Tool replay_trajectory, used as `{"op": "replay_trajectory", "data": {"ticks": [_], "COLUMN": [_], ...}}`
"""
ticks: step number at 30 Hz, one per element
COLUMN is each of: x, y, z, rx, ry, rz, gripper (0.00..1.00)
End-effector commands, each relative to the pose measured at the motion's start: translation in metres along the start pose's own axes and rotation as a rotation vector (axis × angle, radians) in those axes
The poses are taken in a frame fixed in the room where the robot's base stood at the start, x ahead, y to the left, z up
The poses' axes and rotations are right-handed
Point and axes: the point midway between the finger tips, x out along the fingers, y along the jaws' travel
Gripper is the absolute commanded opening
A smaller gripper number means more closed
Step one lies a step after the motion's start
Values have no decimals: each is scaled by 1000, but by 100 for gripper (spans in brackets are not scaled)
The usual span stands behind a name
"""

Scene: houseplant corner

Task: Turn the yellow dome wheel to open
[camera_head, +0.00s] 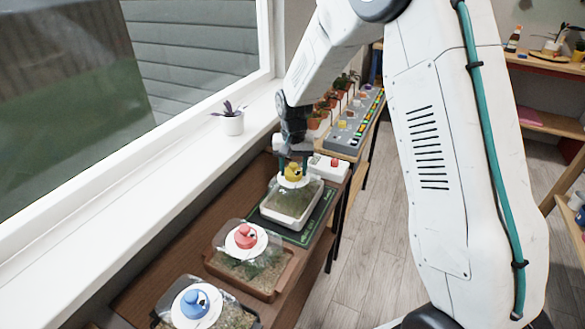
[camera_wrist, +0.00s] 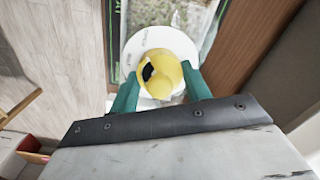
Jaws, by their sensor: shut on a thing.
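The yellow dome wheel (camera_head: 293,172) sits on a round white plate on top of a clear dome over a pale tray (camera_head: 290,222). My gripper (camera_head: 294,160) comes down on it from above. In the wrist view the yellow wheel (camera_wrist: 160,75) lies between my two green fingers (camera_wrist: 160,88), which are shut on its sides. A black mark shows on the left of the wheel, and the white plate (camera_wrist: 150,38) shows around it. The wheel's underside is hidden.
A red-wheeled dome (camera_head: 246,236) and a blue-wheeled dome (camera_head: 194,303) stand nearer on the brown bench. A white box with a red button (camera_head: 333,163) is just right of the yellow one. A potted plant (camera_head: 228,119) stands on the window sill (camera_head: 150,160).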

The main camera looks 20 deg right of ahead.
Motion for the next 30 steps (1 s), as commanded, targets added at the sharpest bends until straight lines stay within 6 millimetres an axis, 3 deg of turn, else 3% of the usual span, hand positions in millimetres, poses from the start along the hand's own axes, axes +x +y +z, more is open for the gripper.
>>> {"op": "replay_trajectory", "data": {"ticks": [18,19,21,30], "x": [0,0,0,-2], "y": [0,0,0,0], "z": [0,0,0,0], "rx": [30,30,30,30], "ry": [0,0,0,1], "rz": [0,0,0,0], "gripper": [25,56,70,70]}}
